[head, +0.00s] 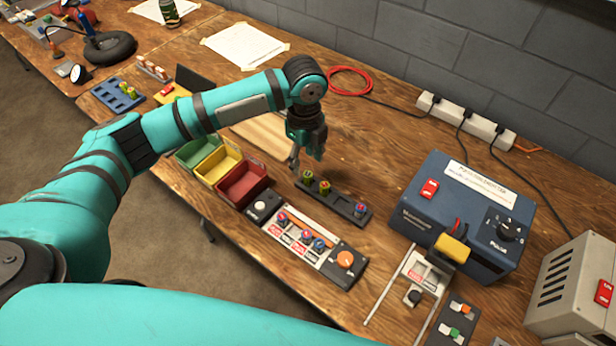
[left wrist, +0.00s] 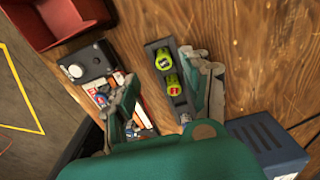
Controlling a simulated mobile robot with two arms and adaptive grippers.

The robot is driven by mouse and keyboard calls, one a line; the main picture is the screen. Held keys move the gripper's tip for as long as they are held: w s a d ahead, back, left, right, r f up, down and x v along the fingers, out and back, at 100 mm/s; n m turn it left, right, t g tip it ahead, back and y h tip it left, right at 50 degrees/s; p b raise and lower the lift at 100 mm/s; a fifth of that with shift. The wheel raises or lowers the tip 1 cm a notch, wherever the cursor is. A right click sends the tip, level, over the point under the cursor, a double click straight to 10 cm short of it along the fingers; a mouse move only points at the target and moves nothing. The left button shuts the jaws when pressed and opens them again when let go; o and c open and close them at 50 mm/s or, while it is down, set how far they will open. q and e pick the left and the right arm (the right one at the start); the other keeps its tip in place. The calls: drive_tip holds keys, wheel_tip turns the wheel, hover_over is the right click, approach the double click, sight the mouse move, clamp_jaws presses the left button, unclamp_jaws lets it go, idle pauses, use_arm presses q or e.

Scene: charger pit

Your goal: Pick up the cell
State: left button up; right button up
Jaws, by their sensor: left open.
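A dark rack (head: 341,201) on the table holds upright cells. One yellow-green cell (head: 308,176) stands at its far left end, another yellow-green cell (head: 325,187) beside it, and a pink-and-blue cell (head: 360,210) near the right end. My left gripper (head: 307,160) hangs pointing down just above and behind the left end of the rack, open and empty. In the left wrist view, the first yellow-green cell (left wrist: 164,59) and the second (left wrist: 172,85) show between the spread fingers, apart from them. The right gripper is not in view.
Green, yellow and red bins (head: 242,183) stand left. A blue power unit (head: 465,215) stands right. Bare table lies behind the rack.

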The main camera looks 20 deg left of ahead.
sight(308, 174)
use_arm(q)
drive_tip(key=shift+f, duration=1)
drive_tip(key=f, duration=0.3)
drive_tip(key=shift+w+d+f, duration=0.15)
drive_tip(key=shift+d+f, duration=0.1)
drive_tip(key=shift+f, duration=0.55)
drive_tip(key=shift+c, duration=0.7)
clamp_jaws()
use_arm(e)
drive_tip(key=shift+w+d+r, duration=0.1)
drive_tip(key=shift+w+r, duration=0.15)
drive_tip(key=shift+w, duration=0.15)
